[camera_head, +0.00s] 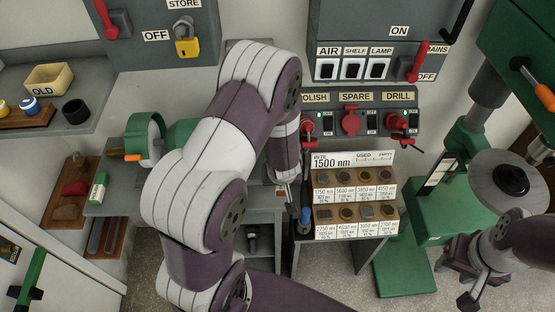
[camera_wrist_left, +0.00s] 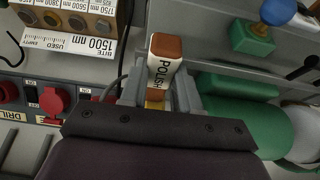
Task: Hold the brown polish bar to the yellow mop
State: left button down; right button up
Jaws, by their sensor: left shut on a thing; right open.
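The brown polish bar (camera_wrist_left: 164,58), with brown ends and a white wrapper marked POLISH, is in the left wrist view. My left gripper (camera_wrist_left: 158,94) is shut on it, one grey finger at each side. In the head view my left arm covers much of the middle, and I cannot make out the bar there. A small yellow patch shows between the fingers; I cannot tell whether it belongs to the mop. I cannot clearly see the yellow mop in either view. My right gripper (camera_head: 462,280) is open and empty at the lower right.
A green machine (camera_head: 143,135) stands left of my arm. The BITE board (camera_head: 352,160) with several small blocks is right of it, below the switch panel (camera_head: 364,100). A drill press (camera_head: 470,145) is at right.

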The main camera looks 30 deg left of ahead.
pick_arm(q)
jog(key=shift+w+d, duration=0.15)
jog(key=shift+w, duration=0.05)
dwell(0.3)
jog(key=shift+s+d, duration=0.3)
jog(key=shift+s, duration=0.15)
jog(key=s+d+b, duration=0.1)
jog(key=s+d, duration=0.3)
jog(key=s, duration=0.3)
jog(key=shift+s+d, duration=0.35)
jog(key=shift+s, duration=0.05)
